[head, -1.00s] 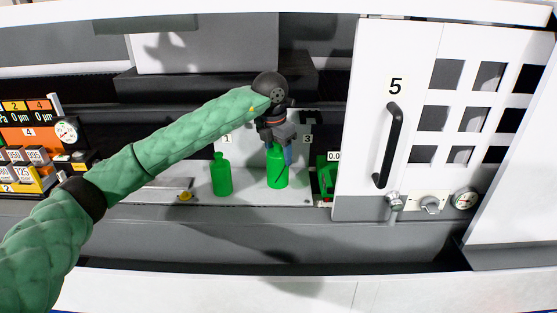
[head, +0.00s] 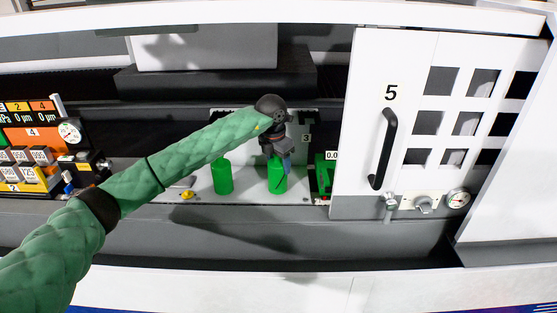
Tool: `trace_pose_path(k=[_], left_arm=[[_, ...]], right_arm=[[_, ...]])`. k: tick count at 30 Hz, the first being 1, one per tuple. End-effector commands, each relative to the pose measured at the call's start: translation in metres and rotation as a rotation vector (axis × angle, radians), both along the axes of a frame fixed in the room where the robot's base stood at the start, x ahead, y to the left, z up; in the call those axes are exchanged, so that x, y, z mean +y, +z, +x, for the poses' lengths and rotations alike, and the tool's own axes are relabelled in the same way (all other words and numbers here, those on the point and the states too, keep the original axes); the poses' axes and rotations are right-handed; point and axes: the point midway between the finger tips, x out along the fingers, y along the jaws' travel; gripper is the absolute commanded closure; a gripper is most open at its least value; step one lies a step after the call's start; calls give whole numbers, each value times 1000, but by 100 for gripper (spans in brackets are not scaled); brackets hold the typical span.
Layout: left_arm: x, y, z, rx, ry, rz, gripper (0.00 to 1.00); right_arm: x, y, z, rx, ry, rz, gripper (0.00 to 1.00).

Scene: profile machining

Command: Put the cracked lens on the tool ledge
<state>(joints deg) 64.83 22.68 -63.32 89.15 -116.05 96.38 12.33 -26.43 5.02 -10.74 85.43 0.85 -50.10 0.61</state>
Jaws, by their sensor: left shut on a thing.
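My left gripper (head: 283,157) points down and is shut on the top of a green bottle-shaped piece (head: 277,180). A thin dark slanting line crosses this piece; I cannot tell for sure that it is the cracked lens. It is upright, and its base is at or just above the pale ledge (head: 253,192). A similar green bottle-shaped piece (head: 222,178) stands on the ledge to the left, its top partly hidden by my arm. No other lens can be made out. My right gripper is not in view.
A white door (head: 370,70) with a black handle and the number 5 closes off the right. A green block (head: 325,175) sits beside it. A yellow knob (head: 187,194) lies at the ledge's left. A gauge panel (head: 35,140) stands far left.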

Motion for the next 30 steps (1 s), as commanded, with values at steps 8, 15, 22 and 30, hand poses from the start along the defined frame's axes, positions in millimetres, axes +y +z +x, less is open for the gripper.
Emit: trace_pose_path(k=[8, 15, 22, 30], left_arm=[[0, -2, 0, 0, 0, 0, 72], [0, -4, 0, -1, 0, -1, 72], [0, -4, 0, 0, 0, 0, 24], [0, -4, 0, 0, 0, 0, 23]], right_arm=[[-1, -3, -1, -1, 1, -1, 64], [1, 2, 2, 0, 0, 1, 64], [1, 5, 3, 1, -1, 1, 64], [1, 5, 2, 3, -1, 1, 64]])
